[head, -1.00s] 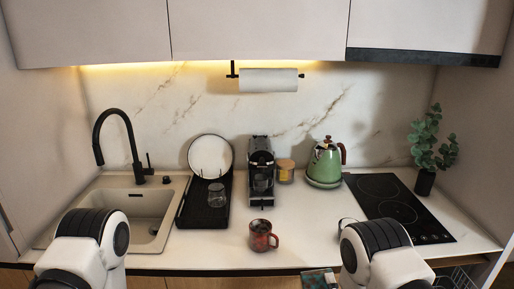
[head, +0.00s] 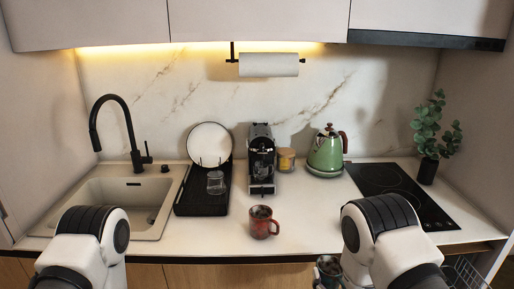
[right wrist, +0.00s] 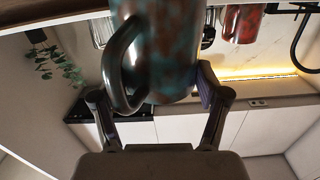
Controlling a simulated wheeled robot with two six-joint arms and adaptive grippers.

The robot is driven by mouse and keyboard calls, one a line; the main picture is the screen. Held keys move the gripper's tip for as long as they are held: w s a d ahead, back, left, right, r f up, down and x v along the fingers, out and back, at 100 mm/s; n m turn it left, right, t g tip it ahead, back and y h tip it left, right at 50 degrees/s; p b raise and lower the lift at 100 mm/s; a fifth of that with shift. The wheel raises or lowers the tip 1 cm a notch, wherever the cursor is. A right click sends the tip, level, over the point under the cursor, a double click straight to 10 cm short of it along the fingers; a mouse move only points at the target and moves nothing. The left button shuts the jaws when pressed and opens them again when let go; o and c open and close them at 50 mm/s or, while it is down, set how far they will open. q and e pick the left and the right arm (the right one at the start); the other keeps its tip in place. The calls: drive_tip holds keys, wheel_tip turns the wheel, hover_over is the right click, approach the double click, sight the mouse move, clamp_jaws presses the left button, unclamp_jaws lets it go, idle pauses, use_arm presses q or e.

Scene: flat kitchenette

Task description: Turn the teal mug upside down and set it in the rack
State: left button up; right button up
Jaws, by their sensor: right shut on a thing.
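The teal mug (head: 328,268) shows low in the head view, partly cut off by the lower edge and beside my right arm. In the right wrist view, the teal mug with rust-brown patches (right wrist: 172,50) fills the top middle, with its dark handle at the left. My right gripper (right wrist: 155,97) is shut on it, with a finger on either side. In the head view a dark round opening seems to face up. The black rack (head: 200,210) stands right of the sink, holding a white plate (head: 210,144) and a clear glass (head: 215,182). My left gripper is out of view.
A red mug (head: 262,222) stands on the counter front, between the held mug and the rack. A coffee machine (head: 261,158), an amber jar (head: 286,160) and a green kettle (head: 325,155) stand behind. The hob (head: 385,180) is at right, the sink (head: 125,200) at left.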

drive_tip(key=shift+r+n, duration=0.1)
drive_tip(key=shift+n, duration=0.4)
